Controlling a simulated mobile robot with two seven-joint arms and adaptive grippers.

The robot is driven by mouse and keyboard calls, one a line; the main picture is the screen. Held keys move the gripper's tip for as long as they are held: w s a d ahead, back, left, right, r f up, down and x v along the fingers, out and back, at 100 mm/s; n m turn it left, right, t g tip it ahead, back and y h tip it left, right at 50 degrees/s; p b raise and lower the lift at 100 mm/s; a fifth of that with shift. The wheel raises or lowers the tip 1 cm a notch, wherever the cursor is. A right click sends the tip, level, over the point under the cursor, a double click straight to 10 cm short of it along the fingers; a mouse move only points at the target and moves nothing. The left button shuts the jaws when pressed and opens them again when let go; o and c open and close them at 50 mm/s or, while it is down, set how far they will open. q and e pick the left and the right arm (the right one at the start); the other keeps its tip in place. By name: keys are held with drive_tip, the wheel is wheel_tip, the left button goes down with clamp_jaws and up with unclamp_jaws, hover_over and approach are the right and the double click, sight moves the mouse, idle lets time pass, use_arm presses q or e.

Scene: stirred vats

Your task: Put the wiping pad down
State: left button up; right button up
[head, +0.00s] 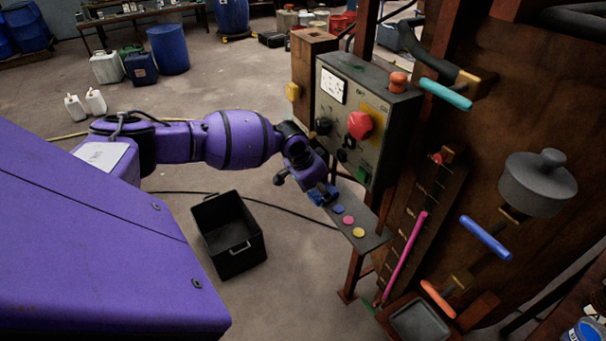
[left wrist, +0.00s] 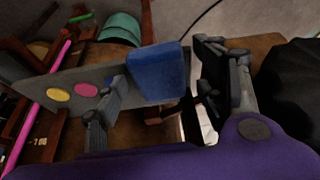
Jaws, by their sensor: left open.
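The blue wiping pad (head: 317,198) is at the far end of a narrow grey shelf (head: 371,242) below the control box. In the left wrist view the pad (left wrist: 157,73) stands as a blue block at the shelf's edge, between my left gripper's fingers. My left gripper (head: 324,192) is open around the pad. In the wrist view its two fingers (left wrist: 160,85) are spread, with a gap between the pad and the right finger. Whether the left finger touches the pad I cannot tell. The pad's underside is hidden. My right gripper is out of view.
Blue, pink and yellow discs (head: 348,220) lie on the shelf beside the pad. The control box (head: 366,110) with a red knob rises just above. A black open crate (head: 230,235) stands on the floor below my left arm. A wooden vat with coloured handles is at the right.

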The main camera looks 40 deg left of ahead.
sight(316, 194)
use_arm(q)
drive_tip(key=v, duration=0.3)
drive_tip(key=shift+r, duration=0.2)
drive_tip(key=s+a, duration=0.4)
drive_tip(key=s, duration=0.7)
drive_tip(key=s+d+f+t+h, duration=0.1)
drive_tip(key=s+d+f, duration=0.65)
drive_tip(key=d, duration=0.25)
drive_tip(key=s+d+f+t+h, duration=0.1)
drive_tip(key=s+d+f+h, duration=0.1)
drive_tip(key=s+d+f, duration=0.65)
drive_tip(key=s+d+f+n+t+y, duration=0.2)
drive_tip(key=s+n+y, duration=0.1)
drive_tip(key=s, duration=0.8)
drive_tip(key=shift+s+d+n+y+p, duration=0.2)
drive_tip(key=shift+d+n+y+p, duration=0.15)
drive_tip(key=shift+y, duration=0.35)
drive_tip(key=shift+f, duration=0.1)
